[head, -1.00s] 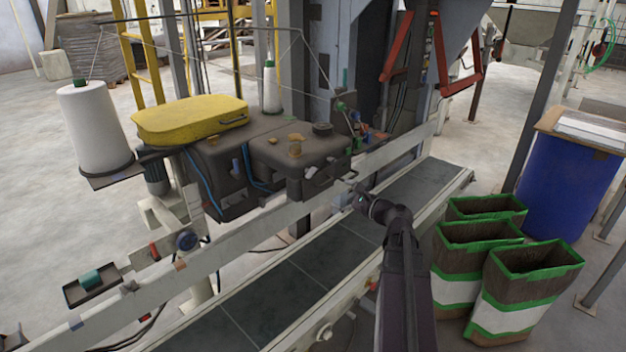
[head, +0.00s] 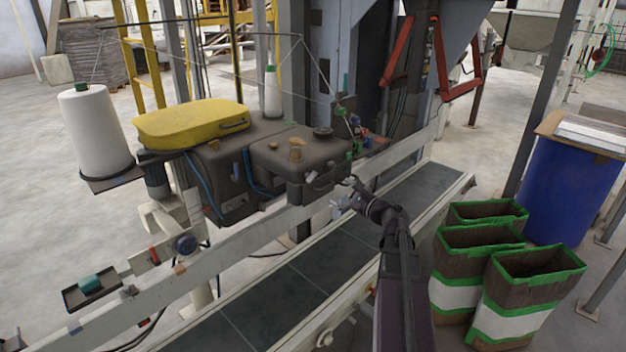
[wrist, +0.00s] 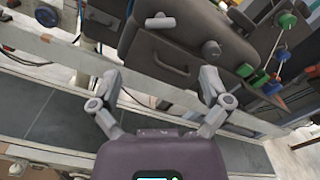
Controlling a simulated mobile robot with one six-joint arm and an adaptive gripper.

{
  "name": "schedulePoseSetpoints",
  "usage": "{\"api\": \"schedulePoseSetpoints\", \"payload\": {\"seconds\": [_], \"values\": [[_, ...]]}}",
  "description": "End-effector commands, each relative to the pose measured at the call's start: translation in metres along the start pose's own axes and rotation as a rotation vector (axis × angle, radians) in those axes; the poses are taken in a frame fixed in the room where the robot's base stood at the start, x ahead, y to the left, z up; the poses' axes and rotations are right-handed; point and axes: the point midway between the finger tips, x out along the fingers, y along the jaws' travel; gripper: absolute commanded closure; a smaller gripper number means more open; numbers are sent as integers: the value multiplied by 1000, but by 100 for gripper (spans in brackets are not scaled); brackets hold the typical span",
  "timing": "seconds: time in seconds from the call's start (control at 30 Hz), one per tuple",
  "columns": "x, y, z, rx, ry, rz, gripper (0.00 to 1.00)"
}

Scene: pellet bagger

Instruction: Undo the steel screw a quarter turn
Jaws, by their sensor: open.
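A pale grey metal piece with a rounded end, which looks like the steel screw (wrist: 160,22), sticks out of the dark sewing head (wrist: 165,50) in the wrist view. A darker grey knob (wrist: 210,49) sits to its right. In the head view a small pale piece shows on the front of the sewing head (head: 275,170); I cannot tell for certain that it is the screw. My gripper (head: 342,195) is open and empty in front of the sewing head, above the conveyor. In the wrist view its spread fingers (wrist: 160,78) stand apart from the pale piece.
A dark handle (wrist: 170,66) is on the sewing head's face. A pale rail (head: 240,232) runs below it, beside the conveyor belt (head: 295,285). A yellow cover (head: 190,122) and thread cone (head: 95,130) stand left. Several open bags (head: 480,255) and a blue drum (head: 565,190) are right.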

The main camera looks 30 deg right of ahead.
Motion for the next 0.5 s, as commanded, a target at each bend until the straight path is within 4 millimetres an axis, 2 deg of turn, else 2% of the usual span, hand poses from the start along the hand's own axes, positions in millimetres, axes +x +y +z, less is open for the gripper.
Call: {"api": "schedulePoseSetpoints", "payload": {"seconds": [0.5], "values": [[79,-1,-1,0,0,1,3]]}}
